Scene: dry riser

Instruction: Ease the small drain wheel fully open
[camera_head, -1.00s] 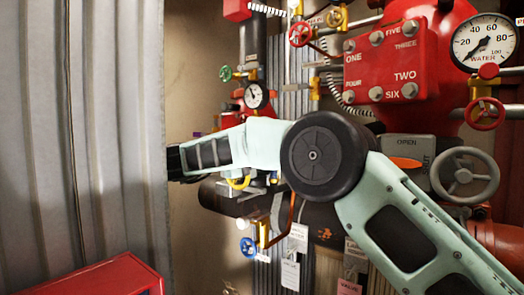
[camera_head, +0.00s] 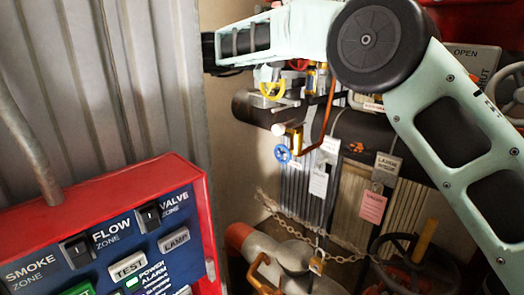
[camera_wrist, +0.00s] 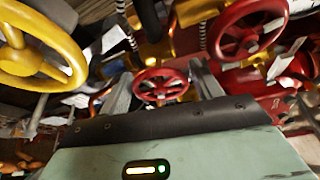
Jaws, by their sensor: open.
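In the wrist view, my gripper (camera_wrist: 162,78) is open, its two grey fingers apart with nothing held between them. A small red handwheel (camera_wrist: 160,86) shows in the gap beyond the fingers. I cannot tell whether a finger touches it. No readable label marks any wheel as the drain wheel. A small blue handwheel (camera_head: 282,153) hangs on a yellow-bodied valve below the dark pipe in the head view.
A larger yellow handwheel (camera_wrist: 40,50) and a red handwheel (camera_wrist: 248,28) flank the gripper. In the head view, a red-framed alarm panel (camera_head: 110,240) stands at lower left. A chain (camera_head: 300,234), hanging tags (camera_head: 373,207) and a dark pipe (camera_head: 345,132) crowd the wall.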

